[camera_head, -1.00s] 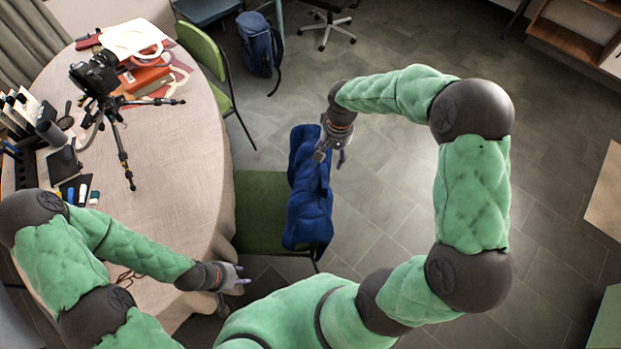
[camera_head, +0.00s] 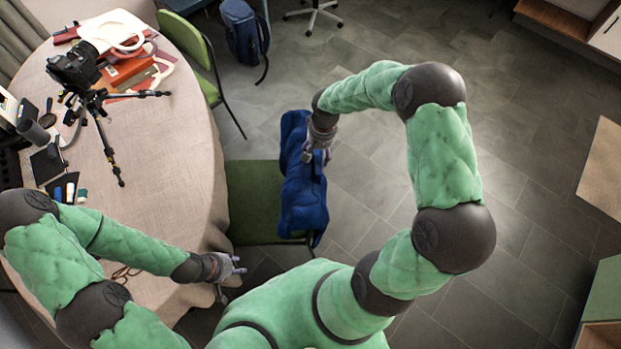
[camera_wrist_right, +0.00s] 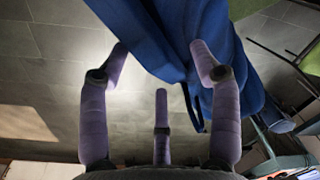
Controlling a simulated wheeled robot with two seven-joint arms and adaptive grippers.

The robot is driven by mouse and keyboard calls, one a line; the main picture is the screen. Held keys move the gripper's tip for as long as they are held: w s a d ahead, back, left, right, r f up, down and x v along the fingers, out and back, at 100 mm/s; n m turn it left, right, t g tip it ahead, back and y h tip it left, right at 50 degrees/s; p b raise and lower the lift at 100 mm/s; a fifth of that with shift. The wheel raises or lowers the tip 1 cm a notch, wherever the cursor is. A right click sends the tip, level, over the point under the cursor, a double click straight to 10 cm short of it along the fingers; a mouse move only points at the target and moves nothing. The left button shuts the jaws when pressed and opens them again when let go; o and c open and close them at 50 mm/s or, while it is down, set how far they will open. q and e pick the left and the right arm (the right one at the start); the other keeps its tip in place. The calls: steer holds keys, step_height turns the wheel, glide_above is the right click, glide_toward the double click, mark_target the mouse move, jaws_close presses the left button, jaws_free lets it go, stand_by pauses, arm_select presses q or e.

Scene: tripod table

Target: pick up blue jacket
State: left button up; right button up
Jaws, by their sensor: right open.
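The blue jacket (camera_head: 305,203) hangs over the back of the green chair (camera_head: 252,192), right of the table. My right gripper (camera_head: 318,152) is over the upper part of the jacket in the head view. In the right wrist view, my right gripper (camera_wrist_right: 158,62) has its purple fingers spread, with the jacket (camera_wrist_right: 158,38) filling the space beyond and partly between the fingertips. I cannot tell whether they touch the cloth. My left gripper (camera_head: 232,272) is open and empty beside the table's right edge, low in the head view.
The round table (camera_head: 180,140) with a beige cloth holds a camera on a tripod (camera_head: 108,105), books and pens. Another green chair (camera_head: 190,45) and a blue backpack (camera_head: 243,35) stand behind. The floor (camera_head: 400,180) right of the jacket is clear.

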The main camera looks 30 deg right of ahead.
steer(key=shift+f, duration=0.6)
steer(key=shift+r, duration=0.1)
jaws_close()
steer(key=shift+w+r, duration=0.1)
steer(key=shift+r, duration=0.6)
steer(key=s+r+p, duration=0.2)
steer(key=r+p, duration=0.6)
steer(key=r, duration=0.9)
steer(key=s+d+r+p, duration=0.1)
steer(key=r+p, duration=0.8)
steer(key=r, duration=0.7)
steer(key=shift+s+d+r, duration=0.25)
steer(key=shift+s+r, duration=0.1)
steer(key=shift+s, duration=0.05)
